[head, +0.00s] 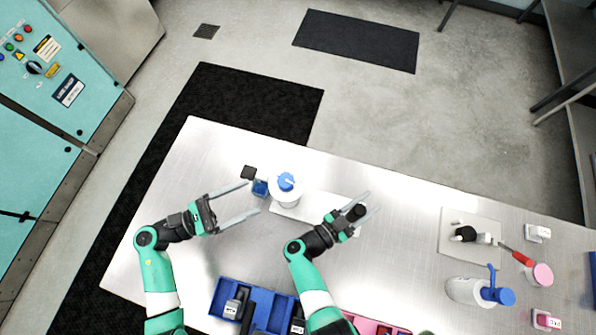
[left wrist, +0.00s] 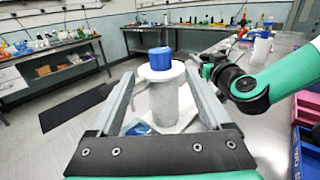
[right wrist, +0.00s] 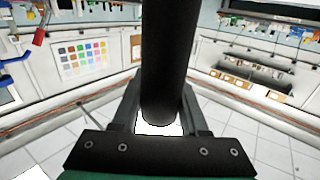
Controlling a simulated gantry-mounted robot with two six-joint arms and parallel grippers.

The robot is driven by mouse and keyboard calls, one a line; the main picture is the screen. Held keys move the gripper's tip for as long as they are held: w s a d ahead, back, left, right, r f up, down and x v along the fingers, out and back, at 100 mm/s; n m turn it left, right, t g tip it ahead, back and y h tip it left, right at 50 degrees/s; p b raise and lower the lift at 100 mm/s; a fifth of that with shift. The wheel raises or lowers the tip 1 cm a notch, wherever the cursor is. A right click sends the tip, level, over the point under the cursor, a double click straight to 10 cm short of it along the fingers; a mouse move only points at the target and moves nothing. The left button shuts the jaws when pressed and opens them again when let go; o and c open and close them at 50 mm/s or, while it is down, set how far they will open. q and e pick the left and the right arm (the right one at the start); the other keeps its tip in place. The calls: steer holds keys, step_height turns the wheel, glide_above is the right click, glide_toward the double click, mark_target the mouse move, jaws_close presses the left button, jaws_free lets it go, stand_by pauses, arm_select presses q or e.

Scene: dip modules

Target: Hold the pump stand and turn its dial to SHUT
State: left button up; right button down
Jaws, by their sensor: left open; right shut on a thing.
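The pump stand has a white base plate (head: 310,208) with a white cylinder (head: 284,196) at its left end. A blue dial (head: 286,181) sits on top of the cylinder; its marking is not readable. A black upright post (head: 357,211) is at the plate's right end. My right gripper (head: 366,204) is shut on this post, which fills the right wrist view (right wrist: 162,70). My left gripper (head: 254,198) is open and empty, left of the cylinder. In the left wrist view the white cylinder (left wrist: 164,103) and blue dial (left wrist: 160,58) show ahead between its fingers.
Blue bins (head: 262,310) stand at the front edge. A white pump bottle (head: 464,290) and another plate (head: 454,245) are at the right. The metal table is clear between.

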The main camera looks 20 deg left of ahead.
mark_target(286, 180)
arm_select(q)
steer(key=x, duration=1.1)
steer(key=shift+w+d, duration=0.1)
steer(key=shift+w, duration=0.1)
steer(key=shift+c, duration=0.3)
jaws_close()
